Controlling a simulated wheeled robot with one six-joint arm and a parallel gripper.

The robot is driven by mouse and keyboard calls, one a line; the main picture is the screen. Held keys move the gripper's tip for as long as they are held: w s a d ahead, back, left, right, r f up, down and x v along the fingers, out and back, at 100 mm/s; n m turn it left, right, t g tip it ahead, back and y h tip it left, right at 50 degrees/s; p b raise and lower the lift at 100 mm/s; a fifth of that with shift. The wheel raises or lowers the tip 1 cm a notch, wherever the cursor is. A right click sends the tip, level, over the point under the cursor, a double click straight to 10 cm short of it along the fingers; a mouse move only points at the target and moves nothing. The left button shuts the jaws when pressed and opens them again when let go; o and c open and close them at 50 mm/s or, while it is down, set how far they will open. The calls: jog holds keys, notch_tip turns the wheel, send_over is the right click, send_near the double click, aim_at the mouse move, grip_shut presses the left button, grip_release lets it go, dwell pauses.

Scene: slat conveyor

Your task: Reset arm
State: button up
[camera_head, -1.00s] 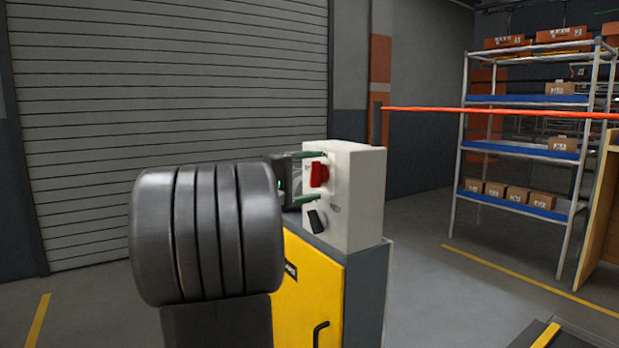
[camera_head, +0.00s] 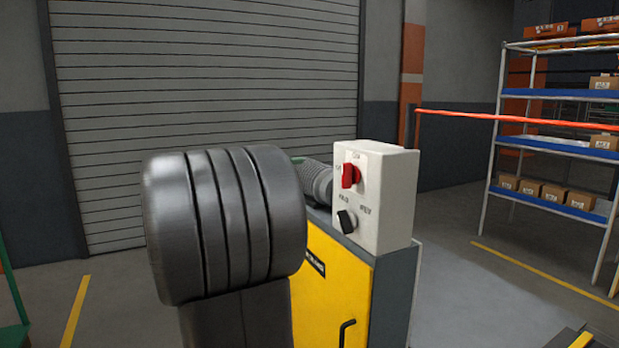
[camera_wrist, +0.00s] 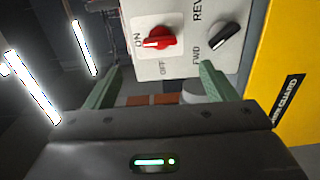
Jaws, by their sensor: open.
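My gripper (camera_wrist: 162,66) is open and empty in the wrist view, its two green fingers apart in front of the control box. In the head view it is mostly hidden behind my dark arm link. The white control box (camera_head: 392,200) stands on a yellow and grey cabinet (camera_head: 335,285). Its red knob (camera_head: 350,175) also shows in the wrist view (camera_wrist: 160,38), with its handle toward the ON label. The black knob (camera_head: 346,221) also shows in the wrist view (camera_wrist: 226,35), its white mark toward FWD. The fingers appear clear of both knobs.
A closed roller shutter (camera_head: 205,95) fills the back left. A shelf rack (camera_head: 560,145) with boxes stands at the right, with a red-orange bar (camera_head: 500,117) in front. A green frame (camera_head: 12,300) shows at the left edge. Open floor lies right of the cabinet.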

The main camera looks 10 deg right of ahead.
aim_at(343, 177)
jog(key=shift+s+a, duration=0.25)
jog(key=shift+a, duration=0.4)
jog(key=b+x, duration=0.3)
jog(key=x, duration=1)
jog(key=shift+w+d, duration=0.1)
jog(key=shift+d, duration=0.3)
